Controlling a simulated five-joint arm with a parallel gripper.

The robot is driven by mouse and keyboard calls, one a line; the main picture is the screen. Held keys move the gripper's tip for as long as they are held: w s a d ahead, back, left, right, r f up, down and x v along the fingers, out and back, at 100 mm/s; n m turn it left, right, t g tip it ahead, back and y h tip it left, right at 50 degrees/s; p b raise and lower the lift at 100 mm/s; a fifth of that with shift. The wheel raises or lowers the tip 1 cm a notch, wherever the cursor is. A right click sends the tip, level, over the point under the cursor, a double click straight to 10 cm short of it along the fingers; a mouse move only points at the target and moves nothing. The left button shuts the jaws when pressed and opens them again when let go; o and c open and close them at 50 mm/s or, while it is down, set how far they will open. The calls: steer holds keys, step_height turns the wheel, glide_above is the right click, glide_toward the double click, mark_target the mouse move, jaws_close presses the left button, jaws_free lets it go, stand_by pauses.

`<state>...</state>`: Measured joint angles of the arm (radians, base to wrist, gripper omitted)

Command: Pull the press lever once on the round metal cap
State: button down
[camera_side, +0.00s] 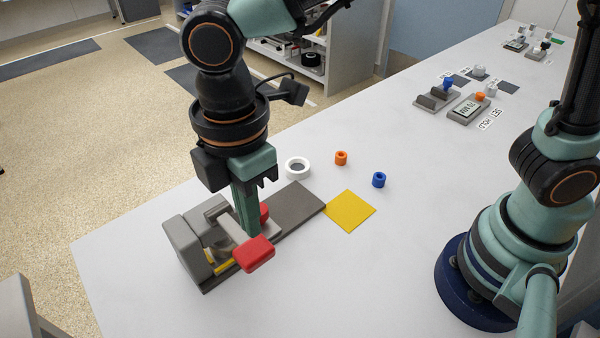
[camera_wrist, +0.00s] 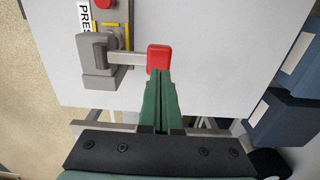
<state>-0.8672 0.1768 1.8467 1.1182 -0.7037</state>
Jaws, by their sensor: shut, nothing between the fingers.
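The press (camera_side: 185,248) is a grey block on a dark base plate, with a lever arm (camera_side: 228,229) ending in a red knob (camera_side: 254,253). The press also shows in the wrist view (camera_wrist: 100,80), with its red knob (camera_wrist: 159,57) at the end of a grey bar. My gripper (camera_side: 251,232) is shut with nothing between its fingers and points down beside the lever. In the wrist view, its fingertips (camera_wrist: 160,76) are right at the knob's near edge; I cannot tell whether they touch.
A white ring (camera_side: 297,168), an orange cylinder (camera_side: 341,158), a blue cylinder (camera_side: 379,180) and a yellow square (camera_side: 350,211) lie beyond the press. A second red part (camera_side: 264,211) shows behind my fingers. The front table is clear.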

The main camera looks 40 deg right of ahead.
mark_target(260, 253)
steer(key=shift+f, duration=2.05)
steer(key=shift+f, duration=0.1)
steer(key=shift+s+f, duration=0.25)
steer(key=shift+f, duration=0.65)
steer(key=shift+s+f, duration=0.25)
steer(key=shift+f, duration=0.6)
steer(key=shift+w+f, duration=0.15)
steer(key=shift+f, duration=0.85)
steer(key=shift+w+f, duration=0.1)
steer(key=shift+f, duration=1)
steer(key=s+r, duration=0.9)
steer(key=r, duration=0.2)
